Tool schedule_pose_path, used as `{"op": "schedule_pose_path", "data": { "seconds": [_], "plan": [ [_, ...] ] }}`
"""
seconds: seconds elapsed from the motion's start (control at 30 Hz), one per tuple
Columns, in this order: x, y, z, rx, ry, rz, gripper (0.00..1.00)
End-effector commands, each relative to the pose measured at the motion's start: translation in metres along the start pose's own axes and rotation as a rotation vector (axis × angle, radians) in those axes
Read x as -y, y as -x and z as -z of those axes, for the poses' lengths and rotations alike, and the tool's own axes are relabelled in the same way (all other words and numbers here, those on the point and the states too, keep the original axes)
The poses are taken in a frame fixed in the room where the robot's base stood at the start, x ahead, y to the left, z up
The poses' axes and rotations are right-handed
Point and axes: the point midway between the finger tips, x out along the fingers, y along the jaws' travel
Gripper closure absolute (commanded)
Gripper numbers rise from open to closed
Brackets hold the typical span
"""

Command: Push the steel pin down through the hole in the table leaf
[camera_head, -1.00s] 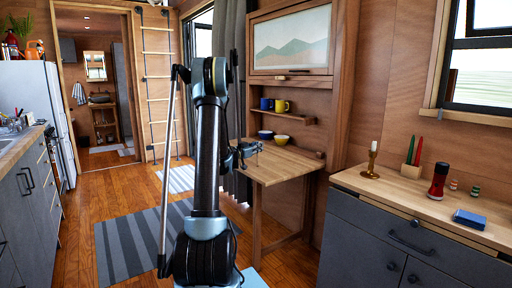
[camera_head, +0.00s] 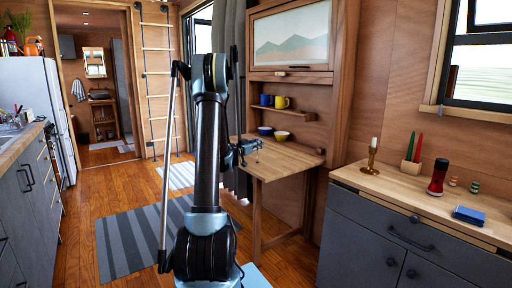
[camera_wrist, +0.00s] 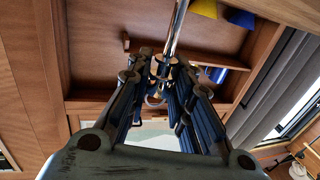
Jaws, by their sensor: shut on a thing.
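The steel pin shows in the wrist view as a bright slim rod (camera_wrist: 179,28), running from the fingertips to the top edge. My gripper (camera_wrist: 160,72) is shut on the pin. In the head view my gripper (camera_head: 250,147) is above the left part of the wooden table leaf (camera_head: 285,163). The pin is too small there to make out clearly. The hole in the leaf is not visible in either view, and I cannot tell whether the pin touches the leaf.
A blue bowl (camera_head: 265,130) and a yellow bowl (camera_head: 281,136) stand at the leaf's back. Blue and yellow mugs (camera_head: 282,102) sit on the shelf above. A grey cabinet (camera_head: 395,235) with a candlestick (camera_head: 371,158) is at right. Striped rugs lie on the floor.

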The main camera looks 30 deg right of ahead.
Motion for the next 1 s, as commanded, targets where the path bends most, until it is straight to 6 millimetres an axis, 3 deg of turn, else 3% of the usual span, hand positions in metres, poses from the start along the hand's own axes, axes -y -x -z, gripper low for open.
{"op": "schedule_pose_path", "data": {
  "seconds": [1.0],
  "plan": [
    [0.0005, -0.0002, -0.0061, 0.000, 0.000, 0.000, 1.00]
  ]
}}
